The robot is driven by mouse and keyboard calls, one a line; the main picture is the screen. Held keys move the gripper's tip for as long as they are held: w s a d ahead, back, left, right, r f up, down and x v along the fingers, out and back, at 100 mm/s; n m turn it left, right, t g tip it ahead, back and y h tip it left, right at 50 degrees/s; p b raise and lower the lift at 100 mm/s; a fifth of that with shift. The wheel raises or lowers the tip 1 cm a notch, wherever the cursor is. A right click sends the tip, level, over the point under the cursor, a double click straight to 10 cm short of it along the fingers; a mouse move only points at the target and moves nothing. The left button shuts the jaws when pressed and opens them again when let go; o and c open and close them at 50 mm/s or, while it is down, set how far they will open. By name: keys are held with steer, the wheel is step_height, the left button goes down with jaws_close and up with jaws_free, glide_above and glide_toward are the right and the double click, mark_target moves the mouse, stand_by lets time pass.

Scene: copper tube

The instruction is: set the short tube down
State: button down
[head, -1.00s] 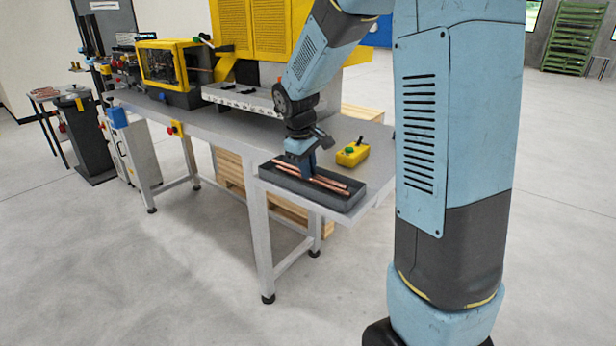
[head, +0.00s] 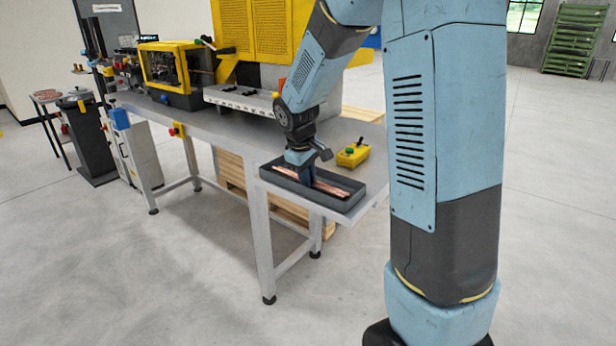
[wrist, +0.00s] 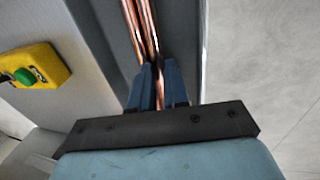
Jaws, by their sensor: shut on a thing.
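My gripper (head: 306,180) is down inside the dark tray (head: 345,205) at the near corner of the bench. It is shut on a copper tube (wrist: 158,92), which shows between the blue fingers (wrist: 157,85) in the wrist view. Other copper tubes (head: 335,188) lie lengthwise in the tray, and they also show in the wrist view (wrist: 140,28) just beyond the fingertips. The tubes overlap there, so I cannot tell the held tube's full length or whether it touches the tray floor.
A yellow control box (head: 352,155) with a green button stands on the bench (head: 225,132) just behind the tray. It also shows in the wrist view (wrist: 35,66). A yellow-framed machine (head: 175,65) stands farther left. The bench's right edge is close to the tray.

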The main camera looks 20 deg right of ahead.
steer(key=c, duration=1.4)
jaws_free()
steer(key=shift+s+f, duration=0.4)
steer(key=shift+f, duration=0.35)
steer(key=shift+o, duration=1.4)
steer(key=shift+d, duration=0.15)
steer(key=shift+w+r, duration=0.2)
steer(key=shift+r, duration=0.1)
steer(key=w+v, duration=0.1)
steer(key=v, duration=1.2)
steer(key=s+d+r+m+t, duration=0.1)
steer(key=s+m, duration=0.1)
steer(key=s, duration=0.6)
steer(key=s+d+r+m+t+y, duration=0.1)
steer(key=s+r+m, duration=0.1)
steer(key=s, duration=0.7)
steer(key=s+d+r+m+t+y, duration=0.1)
steer(key=s+m, duration=0.2)
steer(key=s, duration=0.5)
steer(key=shift+d+r+t, duration=0.3)
steer(key=shift+r+t, duration=0.05)
steer(key=shift+t, duration=0.05)
